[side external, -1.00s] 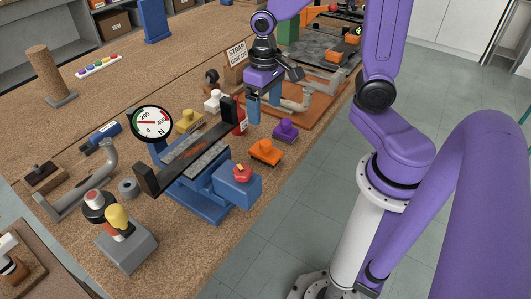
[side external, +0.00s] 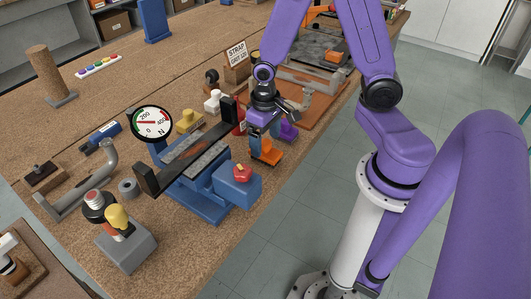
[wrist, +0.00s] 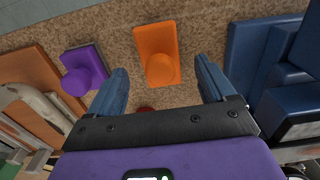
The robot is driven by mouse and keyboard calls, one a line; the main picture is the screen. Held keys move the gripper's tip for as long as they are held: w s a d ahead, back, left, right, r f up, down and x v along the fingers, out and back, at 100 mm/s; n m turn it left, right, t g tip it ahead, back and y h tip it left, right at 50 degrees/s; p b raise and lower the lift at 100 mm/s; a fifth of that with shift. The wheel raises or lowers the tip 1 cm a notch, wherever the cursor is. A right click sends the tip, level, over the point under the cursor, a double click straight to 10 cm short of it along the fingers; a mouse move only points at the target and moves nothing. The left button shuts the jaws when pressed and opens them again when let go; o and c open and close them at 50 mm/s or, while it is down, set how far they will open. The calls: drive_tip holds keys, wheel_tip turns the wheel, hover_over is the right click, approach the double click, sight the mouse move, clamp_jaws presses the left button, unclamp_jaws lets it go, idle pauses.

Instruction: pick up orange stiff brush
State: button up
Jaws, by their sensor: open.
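The orange stiff brush (side external: 267,152) lies on the cork-coloured bench near its front edge. It has a flat block with a rounded knob on top. My gripper (side external: 261,142) is just above and around it in the side view, partly covering it. In the wrist view the brush (wrist: 158,52) shows whole, between and beyond the two blue fingertips of my gripper (wrist: 160,82). The fingers are apart and nothing is held; I cannot tell whether they touch the brush.
A purple brush (wrist: 85,70) lies close on the left in the wrist view. The blue vise (side external: 236,186) with a red knob (side external: 242,172) stands close on the other side. A yellow brush (side external: 188,121) and a force dial (side external: 152,122) are behind the vise.

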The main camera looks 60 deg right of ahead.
sight(266, 142)
drive_tip(key=shift+f, duration=1.55)
drive_tip(key=c, duration=1.2)
drive_tip(key=shift+r, duration=0.7)
wheel_tip(266, 142, up, 2)
drive_tip(key=shift+r, duration=0.1)
drive_tip(key=shift+s+d+r, duration=0.1)
drive_tip(key=shift+s+r, duration=1.45)
drive_tip(key=shift+s, duration=0.8)
drive_tip(key=shift+s+d+r, duration=0.1)
drive_tip(key=shift+s+r, duration=1.5)
drive_tip(key=shift+s, duration=0.7)
drive_tip(key=shift+s+r, duration=1.55)
drive_tip(key=shift+s, duration=0.8)
